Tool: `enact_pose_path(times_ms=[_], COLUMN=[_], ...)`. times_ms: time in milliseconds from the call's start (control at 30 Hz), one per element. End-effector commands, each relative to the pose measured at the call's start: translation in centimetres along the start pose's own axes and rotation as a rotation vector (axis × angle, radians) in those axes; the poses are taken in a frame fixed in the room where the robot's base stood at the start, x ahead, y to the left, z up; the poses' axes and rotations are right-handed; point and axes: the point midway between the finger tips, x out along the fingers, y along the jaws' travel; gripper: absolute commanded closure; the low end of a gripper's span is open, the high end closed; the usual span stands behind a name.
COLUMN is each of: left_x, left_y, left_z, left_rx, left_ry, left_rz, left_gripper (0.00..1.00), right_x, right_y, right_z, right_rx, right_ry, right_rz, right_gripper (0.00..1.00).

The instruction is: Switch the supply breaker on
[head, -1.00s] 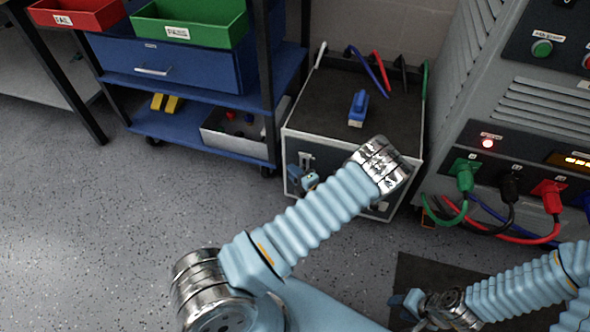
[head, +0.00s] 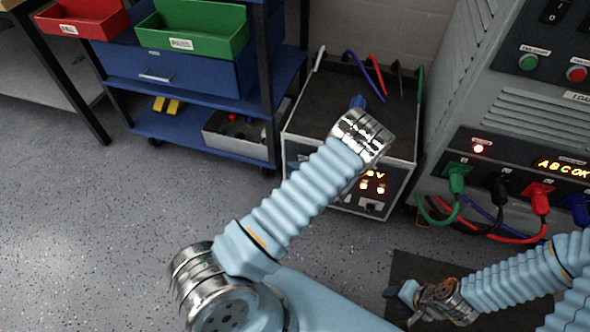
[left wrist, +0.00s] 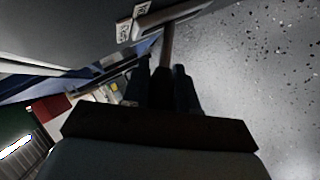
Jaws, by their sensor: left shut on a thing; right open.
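The supply box (head: 300,130) is a pale-edged case with a dark top. Its front panel shows an orange display (head: 375,174) and lit lamps (head: 372,186). My left arm covers the left part of that panel, hiding the breaker and my left gripper in the head view. In the left wrist view my left gripper (left wrist: 165,88) is shut on a thin brown bar, seemingly the breaker lever (left wrist: 168,45), which runs up to a pale edge with small labels. Its exact position is too dark to tell. My right gripper (head: 402,302) is open and empty, low over a dark mat (head: 408,264).
A blue shelf cart (head: 170,130) with red and green bins stands at left. Open floor lies at lower left.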

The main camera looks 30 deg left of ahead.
Motion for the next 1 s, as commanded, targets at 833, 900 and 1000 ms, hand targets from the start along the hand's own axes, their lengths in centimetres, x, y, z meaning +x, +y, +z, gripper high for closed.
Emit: enact_pose_path(times_ms=[833,900,1000], left_x=[-1.7,-3.1,-5.7], left_y=[0.1,0.1,0.1], left_z=[0.1,0.1,0.2], left_rx=[0.002,0.002,0.001], left_ry=[-0.005,-0.005,-0.006], left_rz=[0.001,0.002,0.002], left_gripper=[0.52,0.52,0.52], right_x=[0.0,0.1,0.1], right_y=[0.0,0.0,0.0], right_z=[0.0,0.0,0.0], right_rx=[0.000,0.000,0.000], right_ry=[0.000,0.000,0.000], right_rz=[0.000,0.000,0.000], right_gripper=[0.57,0.57,0.57])
